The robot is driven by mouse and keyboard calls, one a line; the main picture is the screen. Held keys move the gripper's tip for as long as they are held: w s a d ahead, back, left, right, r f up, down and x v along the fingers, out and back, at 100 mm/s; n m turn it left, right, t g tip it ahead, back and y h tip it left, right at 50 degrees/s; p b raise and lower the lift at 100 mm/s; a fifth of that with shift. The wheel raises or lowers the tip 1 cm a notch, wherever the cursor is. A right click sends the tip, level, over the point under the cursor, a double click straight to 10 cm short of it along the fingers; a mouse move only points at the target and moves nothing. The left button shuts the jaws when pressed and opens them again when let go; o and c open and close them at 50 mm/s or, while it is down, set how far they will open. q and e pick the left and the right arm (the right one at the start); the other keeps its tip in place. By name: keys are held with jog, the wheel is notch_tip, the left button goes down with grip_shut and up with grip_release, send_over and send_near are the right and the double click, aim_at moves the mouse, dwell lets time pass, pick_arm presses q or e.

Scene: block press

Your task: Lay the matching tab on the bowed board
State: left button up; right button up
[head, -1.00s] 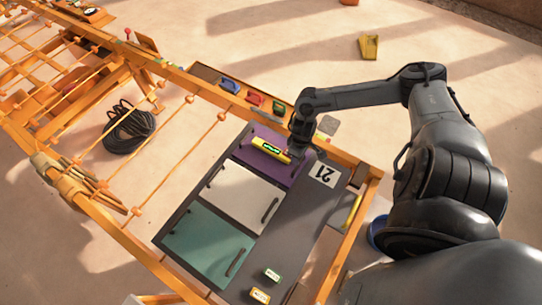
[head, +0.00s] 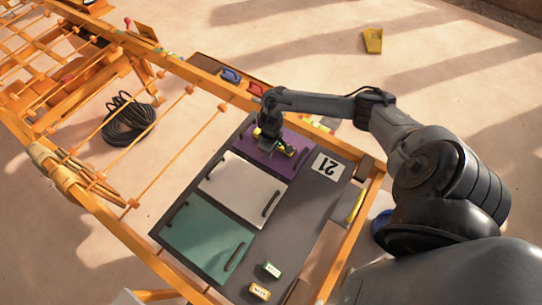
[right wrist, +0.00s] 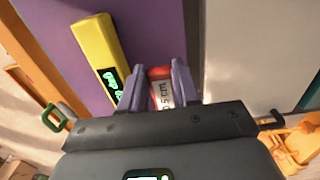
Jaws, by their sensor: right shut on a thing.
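The purple board (head: 290,165), white board (head: 243,190) and teal board (head: 208,237) lie side by side on a dark panel. I cannot tell from their surfaces which is bowed. A yellow bar gauge (head: 289,151) with a lit green readout lies on the purple board; it also shows in the right wrist view (right wrist: 97,48). My right gripper (head: 268,145) is over the purple board, shut on a red-and-white tab (right wrist: 160,92) whose lettering is partly hidden. The tab is beside the gauge, near the white board. A green tab (head: 272,269) and a yellow tab (head: 259,291) lie at the panel's near end. My left gripper is out of view.
A tray behind holds a blue item (head: 230,75) and a red item (head: 255,88). A coiled black cable (head: 130,118) lies at left.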

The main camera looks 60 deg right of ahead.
jog(key=shift+f+b, duration=0.6)
jog(key=shift+f, duration=1.35)
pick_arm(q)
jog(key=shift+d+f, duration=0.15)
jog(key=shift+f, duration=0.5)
